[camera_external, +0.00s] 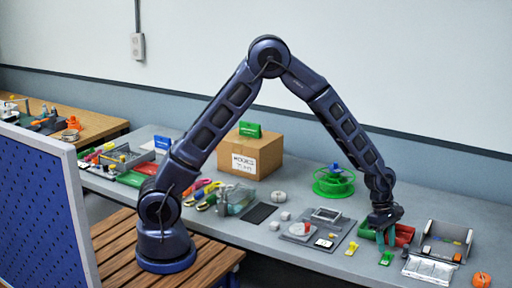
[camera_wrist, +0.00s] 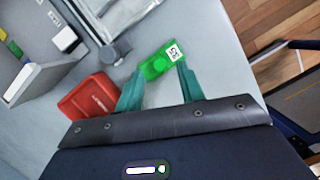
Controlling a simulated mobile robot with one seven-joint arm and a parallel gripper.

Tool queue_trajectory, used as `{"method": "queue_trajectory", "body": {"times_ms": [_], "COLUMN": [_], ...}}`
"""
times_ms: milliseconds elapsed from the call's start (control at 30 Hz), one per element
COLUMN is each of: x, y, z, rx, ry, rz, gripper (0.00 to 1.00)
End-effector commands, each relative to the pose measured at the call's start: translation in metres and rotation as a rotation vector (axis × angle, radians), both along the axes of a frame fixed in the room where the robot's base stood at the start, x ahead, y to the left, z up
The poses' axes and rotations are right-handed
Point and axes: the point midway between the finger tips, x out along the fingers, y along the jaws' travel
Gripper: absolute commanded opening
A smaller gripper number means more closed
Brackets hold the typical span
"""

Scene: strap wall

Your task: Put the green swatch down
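The green swatch (camera_external: 386,258) lies on the grey table near its front edge, just in front of my gripper (camera_external: 386,240). In the wrist view the green swatch (camera_wrist: 158,62) has a white label with dark marks at one end.
A red item (camera_wrist: 92,97) lies close beside the left finger. A grey metal bin (camera_external: 444,240) and a silver pouch (camera_external: 430,269) are to the right. A yellow tag (camera_external: 351,248) is to the left, and an orange ball (camera_external: 482,280) is near the front edge.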

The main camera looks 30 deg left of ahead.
Motion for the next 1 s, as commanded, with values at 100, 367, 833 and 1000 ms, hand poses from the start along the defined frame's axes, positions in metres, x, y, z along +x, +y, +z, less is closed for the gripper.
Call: {"method": "queue_trajectory", "body": {"times_ms": [100, 367, 833, 1000], "x": [0.003, 0.008, 0.013, 0.036], "y": [0.006, 0.019, 0.030, 0.070], "z": [0.024, 0.066, 0.091, 0.123], "rx": [-0.003, -0.002, -0.003, -0.017], "ry": [-0.002, -0.002, -0.008, -0.065], "rz": [0.000, 0.000, -0.007, -0.069], "gripper": [0.38, 0.38, 0.38, 0.38]}}
